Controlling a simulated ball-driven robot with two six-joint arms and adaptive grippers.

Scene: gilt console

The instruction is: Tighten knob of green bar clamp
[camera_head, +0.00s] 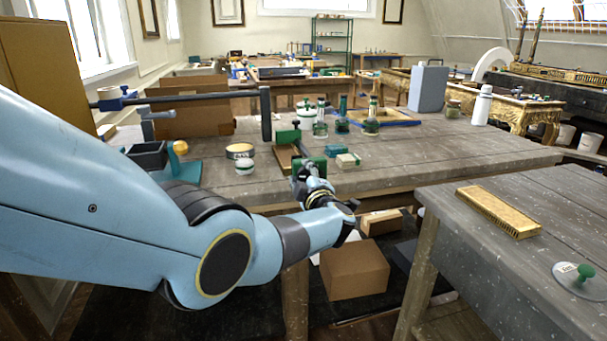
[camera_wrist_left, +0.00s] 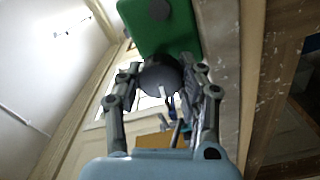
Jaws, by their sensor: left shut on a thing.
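The green bar clamp (camera_head: 312,163) lies on the wooden workbench (camera_head: 440,152), with one green jaw near its front edge and another green part further back. A brown piece (camera_head: 286,157) sits between them. My left gripper (camera_head: 303,186) is at the clamp's front jaw, and my arm partly hides that spot. In the left wrist view, the green jaw (camera_wrist_left: 160,28) is at the top. The dark round knob (camera_wrist_left: 161,76) is below it, between the fingers of my left gripper (camera_wrist_left: 163,80), which are shut on it. My right gripper is out of view.
A teal box (camera_head: 337,149) and a pale block (camera_head: 348,161) lie right of the clamp. Several green-topped jars (camera_head: 320,129) stand behind.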

